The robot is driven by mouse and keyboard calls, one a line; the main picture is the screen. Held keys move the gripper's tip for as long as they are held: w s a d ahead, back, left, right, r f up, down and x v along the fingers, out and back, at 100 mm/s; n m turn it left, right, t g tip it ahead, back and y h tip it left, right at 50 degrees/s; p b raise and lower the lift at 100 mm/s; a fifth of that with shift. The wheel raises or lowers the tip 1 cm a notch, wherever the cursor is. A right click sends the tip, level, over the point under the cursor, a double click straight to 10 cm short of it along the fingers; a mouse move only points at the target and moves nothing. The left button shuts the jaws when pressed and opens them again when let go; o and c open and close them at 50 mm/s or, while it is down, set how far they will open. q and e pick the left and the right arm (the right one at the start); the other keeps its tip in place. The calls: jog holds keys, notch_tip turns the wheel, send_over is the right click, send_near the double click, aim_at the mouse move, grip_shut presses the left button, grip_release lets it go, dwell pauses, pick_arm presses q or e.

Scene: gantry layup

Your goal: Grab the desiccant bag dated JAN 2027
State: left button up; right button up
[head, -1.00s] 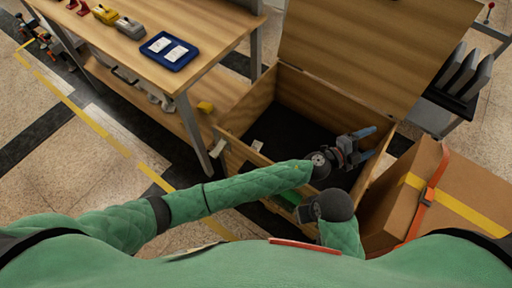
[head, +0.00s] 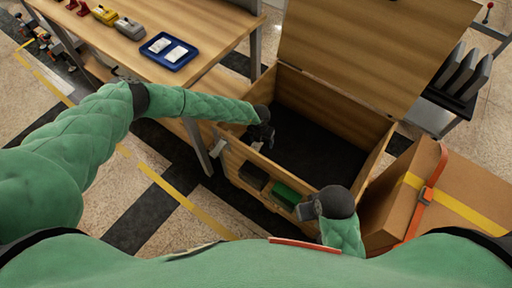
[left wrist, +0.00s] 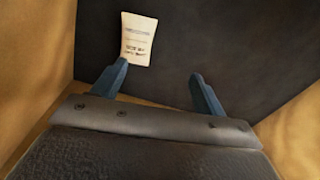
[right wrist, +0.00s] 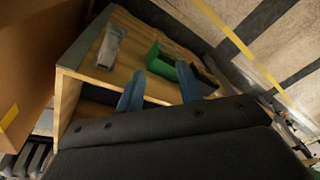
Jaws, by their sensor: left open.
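A small white bag (left wrist: 138,38) with printed lines lies on the dark floor of the wooden crate (head: 330,98), near a side wall. The print is too blurred to read a date. My left gripper (left wrist: 159,70) is open and empty above it, with the bag just beyond the left fingertip. In the head view my left gripper (head: 262,138) is inside the crate's left end and hides the bag. My right gripper (right wrist: 160,68) has its fingers apart and nothing visibly held, outside the crate front. Two white packets (head: 174,53) lie in a blue tray (head: 152,58) on the table.
The crate lid (head: 375,45) stands open at the back. A green box (head: 290,195) and a dark box (head: 253,175) sit on the crate's front. A strapped cardboard box (head: 405,200) stands right of the crate. The table (head: 215,30) is at left. Most of the crate floor is bare.

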aim_at(256, 146)
pick_arm(q)
jog(key=shift+w+a+r+y, duration=0.1)
jog(key=shift+w+a+y, duration=0.2)
jog(key=shift+w+a, duration=0.55)
jog(key=shift+a, duration=0.35)
jog(key=shift+w+f, duration=0.1)
jog(key=shift+f, duration=1.5)
notch_tip(256, 146, down, 4)
jog(key=shift+a+r+p, duration=0.1)
jog(key=shift+a+p, duration=0.05)
jog(key=shift+p, duration=0.25)
jog(key=shift+w+f, duration=0.1)
jog(key=shift+f, duration=0.3)
jog(key=c, duration=1)
jog(key=shift+c, duration=0.4)
pick_arm(e)
jog(key=shift+s+d+f, duration=0.2)
jog(key=shift+f, duration=0.45)
